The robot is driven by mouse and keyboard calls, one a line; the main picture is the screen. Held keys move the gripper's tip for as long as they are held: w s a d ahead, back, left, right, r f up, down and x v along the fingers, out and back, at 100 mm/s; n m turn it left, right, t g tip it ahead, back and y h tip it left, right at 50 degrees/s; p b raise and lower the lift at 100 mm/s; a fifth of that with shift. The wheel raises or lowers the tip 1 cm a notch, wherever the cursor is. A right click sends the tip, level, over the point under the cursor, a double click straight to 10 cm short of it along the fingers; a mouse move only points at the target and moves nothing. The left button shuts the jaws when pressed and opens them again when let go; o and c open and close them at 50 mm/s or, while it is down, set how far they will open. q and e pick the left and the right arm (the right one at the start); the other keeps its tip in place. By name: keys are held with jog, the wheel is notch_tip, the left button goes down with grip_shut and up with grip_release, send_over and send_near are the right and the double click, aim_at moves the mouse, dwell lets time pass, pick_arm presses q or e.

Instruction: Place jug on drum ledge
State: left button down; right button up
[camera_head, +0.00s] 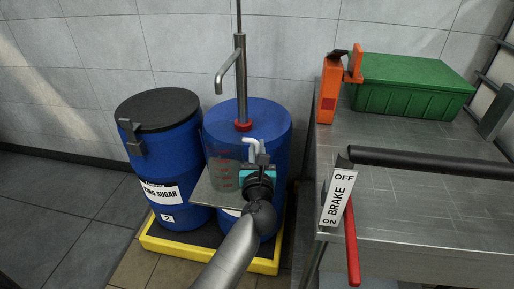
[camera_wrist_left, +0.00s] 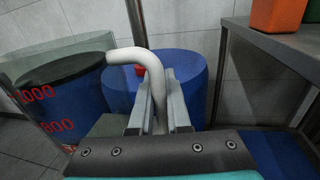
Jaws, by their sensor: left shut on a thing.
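The clear jug (camera_head: 224,176) with red markings is upright in front of the blue drum with the pump (camera_head: 271,122). Its white handle (camera_head: 254,142) is on its right side. The grey drum ledge (camera_head: 207,200) shows beneath the jug; I cannot tell whether the jug's base touches it. My left gripper (camera_head: 261,160) is shut on the jug handle. In the left wrist view, the handle (camera_wrist_left: 140,54) curves down between the fingers (camera_wrist_left: 160,100), and the jug's red numbers (camera_wrist_left: 55,127) show at left. My right gripper is not in view.
A second blue drum (camera_head: 165,165) with a black lid stands at left. Both drums stand in a yellow-edged tray (camera_head: 190,253). A steel pipe spout (camera_head: 239,80) rises above the jug. At right are a metal table (camera_head: 415,210), green crate (camera_head: 410,98) and brake sign (camera_head: 338,198).

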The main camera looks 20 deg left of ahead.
pick_arm(q)
jog(key=shift+f, duration=0.15)
jog(key=c, duration=1.2)
grip_release()
jog(key=shift+c, duration=0.2)
jog(key=o, duration=0.4)
jog(key=shift+c, duration=0.2)
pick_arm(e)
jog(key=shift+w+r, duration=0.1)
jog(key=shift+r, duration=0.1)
pick_arm(q)
jog(key=shift+r, duration=0.2)
jog(key=p+v, duration=0.1)
jog(key=v, duration=1.1)
jog(key=shift+p, duration=0.3)
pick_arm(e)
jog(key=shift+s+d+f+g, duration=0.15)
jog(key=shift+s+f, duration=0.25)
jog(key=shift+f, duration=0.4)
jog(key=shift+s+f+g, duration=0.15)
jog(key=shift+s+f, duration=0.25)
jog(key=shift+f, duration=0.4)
